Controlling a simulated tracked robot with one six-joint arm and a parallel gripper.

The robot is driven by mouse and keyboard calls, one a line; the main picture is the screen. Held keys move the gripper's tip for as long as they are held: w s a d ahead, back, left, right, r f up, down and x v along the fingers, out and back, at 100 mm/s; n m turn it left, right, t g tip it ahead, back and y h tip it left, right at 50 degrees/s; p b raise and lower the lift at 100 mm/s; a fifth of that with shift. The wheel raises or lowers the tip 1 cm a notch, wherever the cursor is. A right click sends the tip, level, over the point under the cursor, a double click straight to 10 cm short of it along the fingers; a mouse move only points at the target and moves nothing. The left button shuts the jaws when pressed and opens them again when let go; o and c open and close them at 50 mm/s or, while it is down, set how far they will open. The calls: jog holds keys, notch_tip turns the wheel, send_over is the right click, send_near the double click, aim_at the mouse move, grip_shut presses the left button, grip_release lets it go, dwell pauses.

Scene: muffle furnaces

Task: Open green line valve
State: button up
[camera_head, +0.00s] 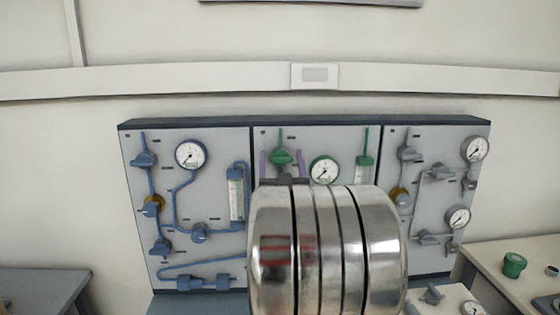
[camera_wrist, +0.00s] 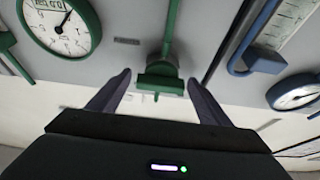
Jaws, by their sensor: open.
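The green line valve (camera_head: 281,156) is on the middle panel, on a vertical green pipe. Its green handle seems to lie across the pipe. The wrist view shows the panel upside down, with the green valve (camera_wrist: 160,83) near the middle. My gripper (camera_head: 282,154) is open, with one finger on each side of the valve. In the wrist view my gripper (camera_wrist: 158,77) has its fingertips apart, left and right of the handle, with gaps on both sides. I cannot tell how far the tips reach in depth. My silver arm hides the lower middle panel.
A green-rimmed gauge (camera_head: 324,170) and a green flowmeter (camera_head: 365,160) are right of the valve. A blue flowmeter (camera_head: 237,192) is on the left panel. The right panel (camera_head: 440,205) carries grey valves and gauges. Benches stand at both lower sides.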

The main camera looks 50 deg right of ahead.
jog(key=c, duration=1)
jog(key=shift+a, duration=0.15)
jog(key=shift+c, duration=0.4)
